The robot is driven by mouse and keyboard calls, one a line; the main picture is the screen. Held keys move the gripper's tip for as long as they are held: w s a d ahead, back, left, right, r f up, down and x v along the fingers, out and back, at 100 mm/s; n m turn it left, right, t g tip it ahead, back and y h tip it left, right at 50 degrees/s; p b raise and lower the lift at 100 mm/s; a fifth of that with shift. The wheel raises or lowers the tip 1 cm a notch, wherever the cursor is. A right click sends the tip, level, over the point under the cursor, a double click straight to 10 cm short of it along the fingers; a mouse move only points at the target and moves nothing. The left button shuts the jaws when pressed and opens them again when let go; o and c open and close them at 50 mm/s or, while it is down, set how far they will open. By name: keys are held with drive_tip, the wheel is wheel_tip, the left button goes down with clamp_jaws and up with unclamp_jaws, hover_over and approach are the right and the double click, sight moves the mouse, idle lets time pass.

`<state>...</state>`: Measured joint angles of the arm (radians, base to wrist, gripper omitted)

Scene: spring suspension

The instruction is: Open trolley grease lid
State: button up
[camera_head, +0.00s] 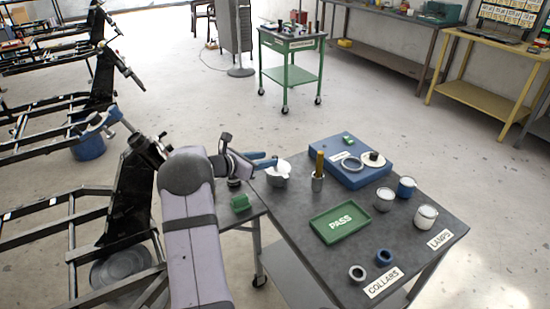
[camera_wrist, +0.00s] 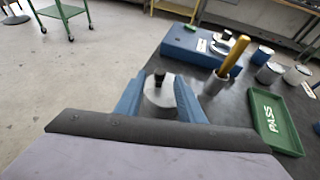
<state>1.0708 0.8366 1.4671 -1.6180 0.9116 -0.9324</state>
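A grey metal grease pot (camera_head: 277,180) stands at the back left corner of the dark-topped trolley (camera_head: 300,255). In the wrist view its round silver lid (camera_wrist: 160,98) with a black knob (camera_wrist: 159,79) shows between my fingers. My gripper (camera_head: 270,161) has blue fingers and is just to the left of and above the pot. In the wrist view my gripper (camera_wrist: 160,76) has its fingers apart, one on each side of the lid, with space around the knob. I cannot tell whether the fingers touch the lid's edge. The pot's lower part is hidden in the wrist view.
A metal cup with a yellow-handled tool (camera_head: 318,172) stands right of the pot.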

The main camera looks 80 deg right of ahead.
sight(275, 156)
drive_tip(key=shift+p+x, duration=0.55)
drive_tip(key=shift+x, duration=2.25)
drive_tip(key=shift+c, duration=0.3)
clamp_jaws()
